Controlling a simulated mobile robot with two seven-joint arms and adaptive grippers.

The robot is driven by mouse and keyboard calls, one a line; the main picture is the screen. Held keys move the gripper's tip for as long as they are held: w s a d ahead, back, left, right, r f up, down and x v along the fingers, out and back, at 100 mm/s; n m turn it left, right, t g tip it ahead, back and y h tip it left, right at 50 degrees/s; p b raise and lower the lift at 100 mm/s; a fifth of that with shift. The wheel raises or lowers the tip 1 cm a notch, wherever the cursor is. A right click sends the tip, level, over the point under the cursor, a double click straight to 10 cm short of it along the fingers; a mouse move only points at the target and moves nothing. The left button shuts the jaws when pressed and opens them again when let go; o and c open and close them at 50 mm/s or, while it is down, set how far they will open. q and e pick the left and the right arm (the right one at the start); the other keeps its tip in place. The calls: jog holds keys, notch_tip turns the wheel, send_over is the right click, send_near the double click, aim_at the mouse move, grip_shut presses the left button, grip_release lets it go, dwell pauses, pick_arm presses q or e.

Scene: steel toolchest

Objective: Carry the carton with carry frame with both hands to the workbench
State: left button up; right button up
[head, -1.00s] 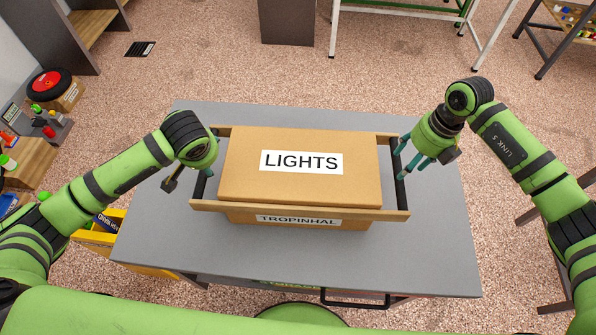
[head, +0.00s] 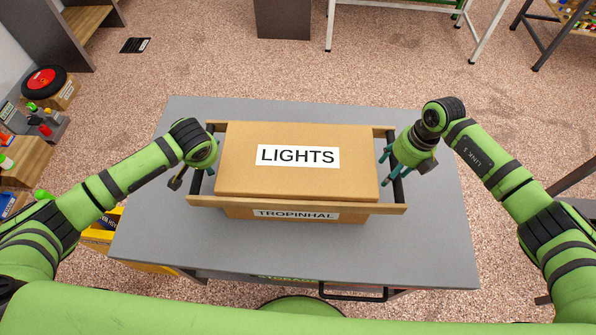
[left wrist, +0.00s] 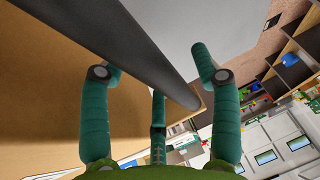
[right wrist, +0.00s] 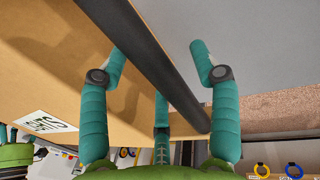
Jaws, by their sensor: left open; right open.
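The brown carton (head: 297,180), labelled LIGHTS on top, sits in a wooden carry frame (head: 290,204) with dark bars at its left and right ends. It rests on the grey top of a cabinet (head: 300,255). My left gripper (left wrist: 160,65) is open, with the left dark bar (left wrist: 150,45) running between its fingers. My right gripper (right wrist: 158,62) is open, with the right dark bar (right wrist: 145,50) between its fingers. In the head view the right gripper (head: 394,172) is at the frame's right end. The left fingertips are partly hidden there.
A yellow box (head: 97,238) stands left of the cabinet. A white-legged table (head: 400,14) stands at the back. The cabinet top around the carton is clear.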

pick_arm(q)
grip_shut()
pick_arm(e)
grip_shut()
pick_arm(q)
jog(key=shift+w+r+p, duration=0.25)
jog(key=shift+r+p, duration=0.35)
jog(key=shift+r, duration=0.05)
pick_arm(e)
jog(key=shift+w+r, duration=0.2)
jog(key=shift+r, duration=0.45)
pick_arm(q)
jog(key=shift+s+r+p, duration=0.1)
jog(key=shift+r+p, duration=0.4)
pick_arm(e)
jog(key=shift+s+r, duration=0.1)
jog(key=shift+r, duration=0.45)
jog(key=shift+f, duration=0.1)
pick_arm(q)
jog(key=shift+f, duration=0.1)
